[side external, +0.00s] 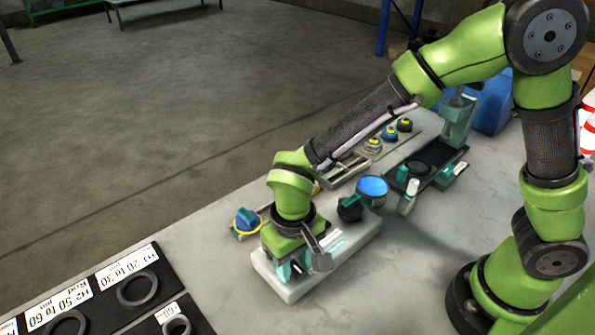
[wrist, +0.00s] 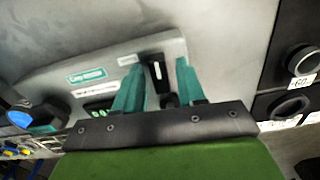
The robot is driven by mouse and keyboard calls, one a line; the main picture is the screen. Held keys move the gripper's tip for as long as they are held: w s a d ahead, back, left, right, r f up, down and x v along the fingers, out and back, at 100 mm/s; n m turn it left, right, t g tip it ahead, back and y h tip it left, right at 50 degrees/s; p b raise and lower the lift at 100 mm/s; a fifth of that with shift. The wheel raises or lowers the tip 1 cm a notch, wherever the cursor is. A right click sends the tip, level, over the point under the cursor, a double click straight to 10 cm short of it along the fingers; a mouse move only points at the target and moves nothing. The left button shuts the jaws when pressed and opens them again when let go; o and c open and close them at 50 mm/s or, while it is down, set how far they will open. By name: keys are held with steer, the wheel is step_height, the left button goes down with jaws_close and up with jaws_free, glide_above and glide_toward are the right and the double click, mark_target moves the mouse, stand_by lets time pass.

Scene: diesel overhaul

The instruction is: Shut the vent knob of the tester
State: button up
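The tester is a pale, flat housing (side external: 318,275) on the bench, with a blue-topped round gauge (side external: 372,187) and a black round part (side external: 350,208) at its far end. In the wrist view its housing (wrist: 60,75) carries green-and-white labels. My gripper (side external: 290,270) points down over the near end of the tester. In the wrist view its two teal fingers (wrist: 159,66) stand apart, with a dark, narrow part (wrist: 157,80) of the tester between them. This may be the vent knob; I cannot tell whether the fingers touch it. The side view hides that spot behind my gripper.
A blue and yellow round part (side external: 246,223) stands just left of the tester. Black boards with rings (side external: 138,288) and labels lie at the front left. A tray (side external: 345,170), several small capped parts and a teal stand (side external: 457,122) are behind.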

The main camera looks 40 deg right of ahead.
steer(key=shift+o, duration=0.2)
steer(key=shift+r, duration=0.15)
steer(key=shift+r, duration=2.6)
step_height(320, 180, up, 4)
